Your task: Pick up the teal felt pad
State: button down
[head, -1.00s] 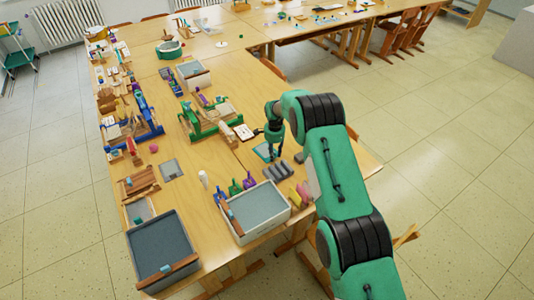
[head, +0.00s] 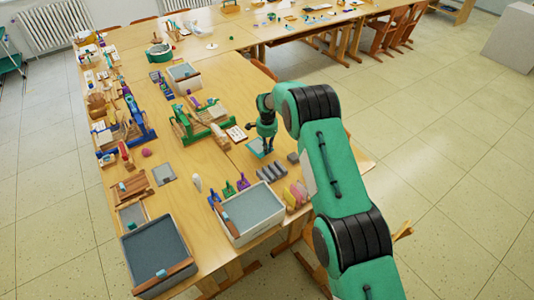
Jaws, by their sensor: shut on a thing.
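The teal felt pad (head: 255,147) is a thin flat square near the right edge of the wooden table. My gripper (head: 268,151) points down at the pad's right side, with its fingers closed on the pad's edge. Part of the pad is hidden behind the fingers. At this size I cannot tell whether the pad is clear of the table top.
Grey blocks (head: 271,171) lie just in front of the pad. A white bin with a grey inside (head: 251,211) stands nearer, and a dark grey bin (head: 158,254) is at front left. A green wooden frame (head: 186,128) stands left of my gripper.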

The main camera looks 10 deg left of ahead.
jog(key=shift+r, duration=2.85)
